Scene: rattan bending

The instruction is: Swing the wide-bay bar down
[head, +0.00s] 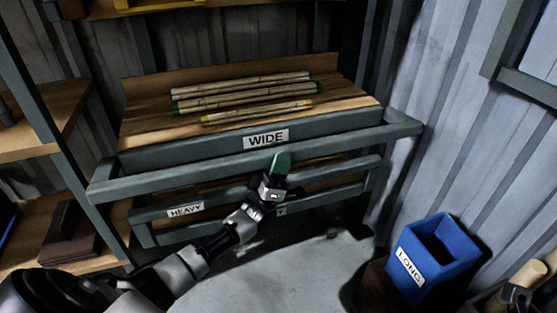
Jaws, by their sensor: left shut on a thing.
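The wide-bay bar (190,178) is a grey-green rail across the front of the upper bay. Its ends join side arms, and it stands out in front of the shelf edge that carries the WIDE label (266,139). My left gripper (279,164) is shut on the bar near its middle, its green fingers covering part of it. Several rattan poles (245,92) with green or yellow ends lie on the wooden shelf behind the bar.
A lower bay with a HEAVY label (185,210) lies beneath the bar. Wooden side shelves (50,118) stand at the left. Open floor (290,265) lies in front.

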